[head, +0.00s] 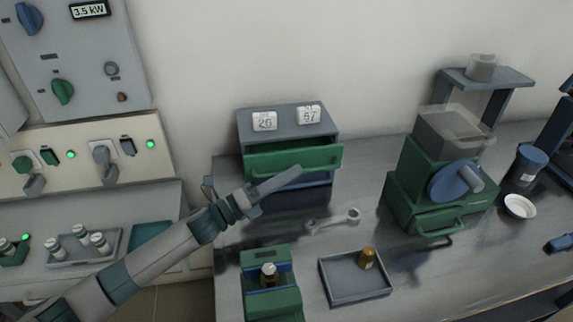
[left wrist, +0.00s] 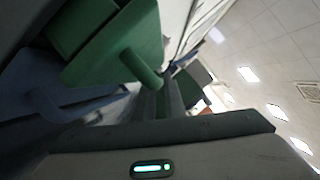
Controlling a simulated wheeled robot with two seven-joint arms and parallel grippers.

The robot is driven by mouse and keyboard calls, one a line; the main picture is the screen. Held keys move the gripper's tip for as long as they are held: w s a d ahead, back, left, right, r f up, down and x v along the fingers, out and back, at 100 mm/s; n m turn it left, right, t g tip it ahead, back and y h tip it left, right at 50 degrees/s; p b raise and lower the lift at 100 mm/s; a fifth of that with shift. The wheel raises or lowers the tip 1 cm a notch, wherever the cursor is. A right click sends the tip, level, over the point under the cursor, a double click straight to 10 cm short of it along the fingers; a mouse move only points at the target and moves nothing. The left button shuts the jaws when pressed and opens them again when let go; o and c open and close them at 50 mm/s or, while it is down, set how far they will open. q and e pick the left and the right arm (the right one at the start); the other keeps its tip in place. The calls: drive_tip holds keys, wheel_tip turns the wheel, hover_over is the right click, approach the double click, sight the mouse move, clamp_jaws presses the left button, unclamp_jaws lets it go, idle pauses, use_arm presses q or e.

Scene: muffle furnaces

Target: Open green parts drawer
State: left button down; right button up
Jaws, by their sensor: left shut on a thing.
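The green parts drawer (head: 320,156) is the upper drawer of a small grey cabinet (head: 290,122) on the bench. It stands partly out, with a strip of its inside showing behind the front. My left gripper (head: 282,179) is at the front of this drawer, shut on its handle; the fingers hide most of the handle in the head view. In the left wrist view the green drawer front (left wrist: 118,48) fills the upper left, with a green handle bar (left wrist: 145,72) running toward the fingers. A blue drawer (head: 318,178) lies below the green one. My right gripper is not in view.
Two white number blocks (head: 264,121) (head: 308,115) sit on the cabinet. A wrench (head: 333,218), a grey tray (head: 355,280) with a small amber bottle, and a green bottle holder (head: 270,295) lie in front. A green machine (head: 437,190) stands to the right.

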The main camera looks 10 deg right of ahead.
use_arm(q)
drive_tip(key=s+p, duration=0.2)
drive_tip(key=s, duration=0.6)
drive_tip(key=shift+s, duration=0.15)
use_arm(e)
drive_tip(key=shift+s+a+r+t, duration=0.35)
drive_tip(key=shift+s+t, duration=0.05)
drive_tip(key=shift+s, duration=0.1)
use_arm(q)
drive_tip(key=shift+f, duration=0.1)
drive_tip(key=c, duration=2.1)
unclamp_jaws()
drive_tip(key=shift+a, duration=0.1)
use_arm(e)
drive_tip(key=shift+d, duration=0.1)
